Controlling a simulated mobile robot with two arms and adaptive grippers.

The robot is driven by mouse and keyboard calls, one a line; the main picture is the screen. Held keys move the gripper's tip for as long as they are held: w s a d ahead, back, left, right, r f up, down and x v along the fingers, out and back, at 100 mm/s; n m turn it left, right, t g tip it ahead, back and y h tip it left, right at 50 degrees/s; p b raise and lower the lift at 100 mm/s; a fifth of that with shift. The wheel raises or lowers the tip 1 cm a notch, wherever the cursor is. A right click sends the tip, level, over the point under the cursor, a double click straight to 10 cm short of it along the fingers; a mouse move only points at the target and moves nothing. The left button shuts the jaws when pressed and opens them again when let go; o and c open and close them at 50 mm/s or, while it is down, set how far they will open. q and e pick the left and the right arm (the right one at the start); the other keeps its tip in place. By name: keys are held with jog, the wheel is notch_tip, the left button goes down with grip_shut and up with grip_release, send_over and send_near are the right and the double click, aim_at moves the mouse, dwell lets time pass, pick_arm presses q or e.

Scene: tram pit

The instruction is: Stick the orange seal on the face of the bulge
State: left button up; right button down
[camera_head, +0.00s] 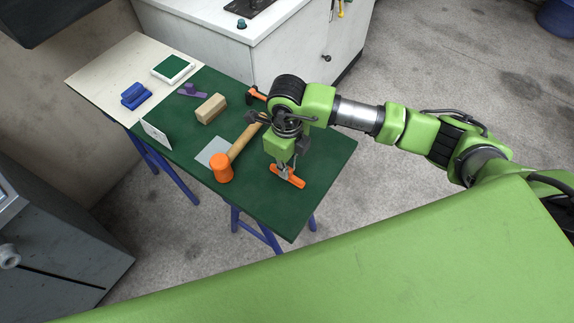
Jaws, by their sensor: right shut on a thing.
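My right gripper (285,172) reaches down over the front right part of the green table mat (325,150). It is shut on a small, elongated orange piece (297,182), low at the table top. Its fingers hide the piece's middle, and I cannot tell whether it is the seal or whether it still touches the table. Another orange piece (256,94) with a dark end lies at the mat's back edge, partly beside my arm. I cannot make out a bulge in this view. My left gripper is not in view.
An orange-headed mallet (222,168) lies left of the gripper on a grey sheet (207,149). A wooden block (211,108), a purple piece (191,90), a white card (155,133), a blue block (134,95) and a green pad (173,68) stand farther left. A white cabinet (285,55) stands behind.

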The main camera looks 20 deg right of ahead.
dwell(0.3)
jog(key=c, duration=2)
grip_release()
jog(key=shift+o, duration=0.2)
notch_tip(320, 180, up, 12)
jog(key=shift+a, duration=0.1)
